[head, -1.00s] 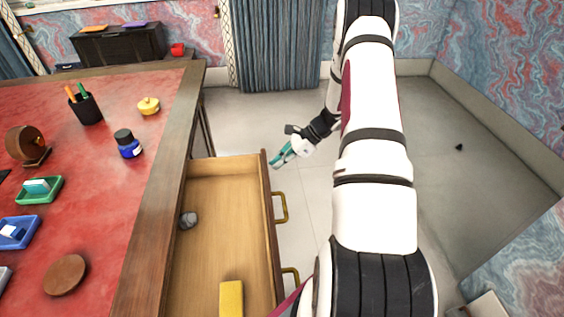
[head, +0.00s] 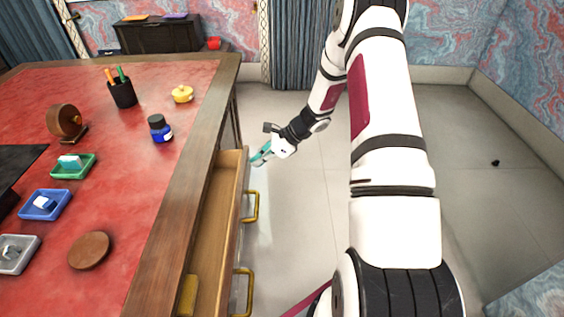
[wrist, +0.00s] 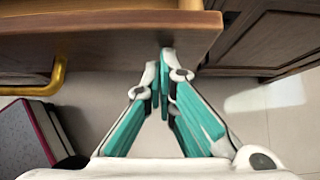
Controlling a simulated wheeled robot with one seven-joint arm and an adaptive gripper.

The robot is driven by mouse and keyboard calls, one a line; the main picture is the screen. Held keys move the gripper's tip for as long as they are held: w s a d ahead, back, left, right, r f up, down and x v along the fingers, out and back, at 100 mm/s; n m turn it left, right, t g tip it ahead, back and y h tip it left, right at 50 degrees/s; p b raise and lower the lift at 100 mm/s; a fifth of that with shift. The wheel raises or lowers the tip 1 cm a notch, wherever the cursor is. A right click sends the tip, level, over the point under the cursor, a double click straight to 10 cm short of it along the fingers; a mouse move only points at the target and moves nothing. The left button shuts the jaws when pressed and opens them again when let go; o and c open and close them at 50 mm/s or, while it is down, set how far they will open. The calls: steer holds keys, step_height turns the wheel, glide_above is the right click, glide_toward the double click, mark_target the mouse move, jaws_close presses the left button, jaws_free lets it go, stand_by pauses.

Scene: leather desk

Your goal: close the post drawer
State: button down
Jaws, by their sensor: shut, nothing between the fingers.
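The post drawer (head: 213,220) sticks out from the right side of the desk, partly open, with a narrow strip of its inside showing. A yellow block (head: 187,296) lies in it near the front of the picture. The drawer front has two brass handles; the far handle (head: 251,206) also shows in the wrist view (wrist: 58,76). My gripper (head: 258,157) is shut and empty at the far end of the drawer front. In the wrist view its teal fingertips (wrist: 164,60) are together at the wooden drawer front (wrist: 110,42); contact is hard to confirm.
The red leather desk top (head: 130,190) holds a pen cup (head: 122,92), an ink bottle (head: 160,128), a yellow pot (head: 182,94), small trays and a round wooden disc (head: 90,250). Clear floor (head: 300,200) lies right of the drawer. A dark cabinet (head: 158,34) stands behind.

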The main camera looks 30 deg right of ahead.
steer(key=b, duration=0.2)
glide_above(228, 174)
stand_by(0.5)
